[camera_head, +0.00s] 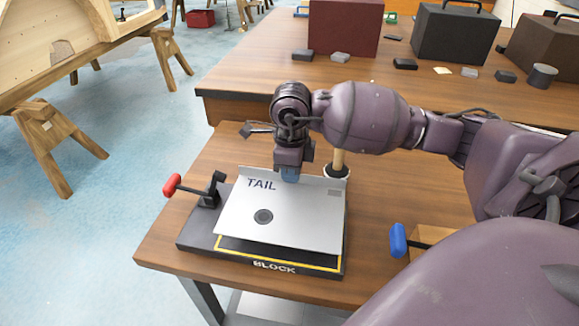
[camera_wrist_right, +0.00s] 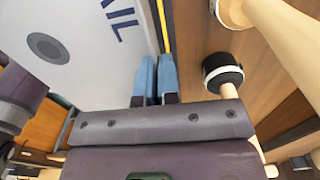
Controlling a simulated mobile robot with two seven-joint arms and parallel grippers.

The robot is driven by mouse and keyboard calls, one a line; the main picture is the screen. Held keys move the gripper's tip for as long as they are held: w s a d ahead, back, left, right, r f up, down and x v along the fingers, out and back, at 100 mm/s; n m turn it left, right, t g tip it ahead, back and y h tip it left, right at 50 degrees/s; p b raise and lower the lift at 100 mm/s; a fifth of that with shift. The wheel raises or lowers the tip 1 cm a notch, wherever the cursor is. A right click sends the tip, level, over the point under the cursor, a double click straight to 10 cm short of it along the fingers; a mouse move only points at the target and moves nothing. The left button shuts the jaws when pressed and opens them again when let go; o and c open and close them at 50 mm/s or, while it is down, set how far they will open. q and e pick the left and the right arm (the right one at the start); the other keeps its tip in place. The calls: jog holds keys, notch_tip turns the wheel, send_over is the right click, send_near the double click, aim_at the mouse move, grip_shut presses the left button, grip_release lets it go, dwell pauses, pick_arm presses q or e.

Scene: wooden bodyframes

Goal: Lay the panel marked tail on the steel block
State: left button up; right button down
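The light grey panel (camera_head: 295,219) marked TAIL is over the dark block (camera_head: 197,239), which has a yellow border and the word BLOCK at its front. The panel's front edge lies inside the front border; I cannot tell whether it touches the block. My right gripper (camera_head: 290,175) is at the panel's far edge, over its raised lip. In the right wrist view its blue fingers (camera_wrist_right: 155,82) are close together on the lip, beside the panel face (camera_wrist_right: 75,55) with its dark round spot. My left gripper is not in view.
A red-handled clamp (camera_head: 190,188) stands at the block's left. A wooden post in a black-and-white collar (camera_head: 336,171) stands at the far right corner. A blue-handled tool (camera_head: 399,240) is at right. The back bench (camera_head: 270,85) holds cases and small blocks.

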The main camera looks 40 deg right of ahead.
aim_at(290, 187)
jog(key=shift+f+b, duration=0.7)
jog(key=shift+f, duration=1.7)
jog(key=shift+w, duration=0.1)
jog(key=shift+f, duration=0.1)
